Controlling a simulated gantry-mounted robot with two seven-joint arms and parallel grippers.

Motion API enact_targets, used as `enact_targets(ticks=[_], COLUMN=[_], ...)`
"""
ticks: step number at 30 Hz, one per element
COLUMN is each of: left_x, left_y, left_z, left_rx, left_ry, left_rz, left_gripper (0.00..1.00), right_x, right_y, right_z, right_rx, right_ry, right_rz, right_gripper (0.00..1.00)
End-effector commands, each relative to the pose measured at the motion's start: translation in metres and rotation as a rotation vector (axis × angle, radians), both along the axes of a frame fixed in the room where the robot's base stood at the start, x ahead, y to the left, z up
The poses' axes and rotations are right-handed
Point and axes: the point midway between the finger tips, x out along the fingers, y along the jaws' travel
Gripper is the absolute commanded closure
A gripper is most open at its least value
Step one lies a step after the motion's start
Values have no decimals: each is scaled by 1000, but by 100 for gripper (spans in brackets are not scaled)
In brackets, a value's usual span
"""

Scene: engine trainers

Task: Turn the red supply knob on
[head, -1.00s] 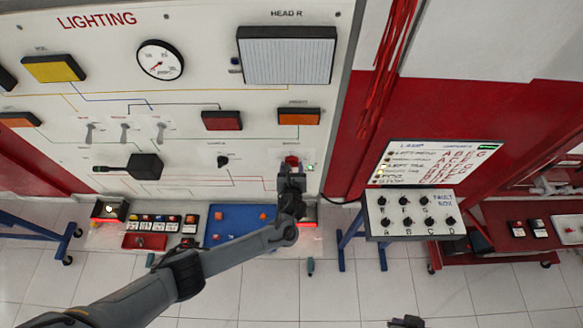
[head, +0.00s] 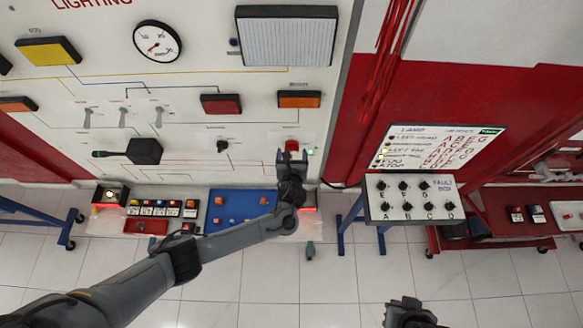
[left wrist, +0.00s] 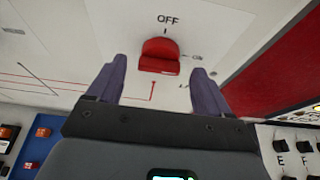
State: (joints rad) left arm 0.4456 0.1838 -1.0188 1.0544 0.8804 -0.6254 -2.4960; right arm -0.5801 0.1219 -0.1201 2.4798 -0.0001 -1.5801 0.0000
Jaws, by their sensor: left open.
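The red supply knob (head: 291,145) is on the lower right of the white lighting panel. In the left wrist view the red knob (left wrist: 159,56) shows close up, with the word OFF and a short mark above it. My left gripper (head: 291,157) is just below the knob in the head view. In the left wrist view its open fingers (left wrist: 159,68) stand to either side of the knob, with a gap on each side and nothing held. My right gripper (head: 408,308) is partly in view at the bottom edge; its jaws are not clear.
A small green light (head: 312,151) glows right of the knob. A black knob (head: 222,146) and several toggle switches are farther left on the panel. A fault box (head: 410,200) stands to the right. A blue tray (head: 240,203) is below the panel.

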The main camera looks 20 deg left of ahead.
Motion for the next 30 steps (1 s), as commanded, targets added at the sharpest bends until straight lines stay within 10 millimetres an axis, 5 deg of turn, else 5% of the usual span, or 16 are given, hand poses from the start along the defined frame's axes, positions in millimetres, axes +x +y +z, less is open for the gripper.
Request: enact_targets(ticks=[15,30], left_x=[-69,-80], left_y=[-26,-29], left_z=[29,34], left_rx=[-1,0], left_ry=[3,3], left_rz=[-2,0], left_gripper=[20,20], right_x=[0,0], right_y=[0,1], right_z=[0,0], right_rx=[-2,7], right_ry=[0,0], right_rz=[2,-4], right_gripper=[100,100])
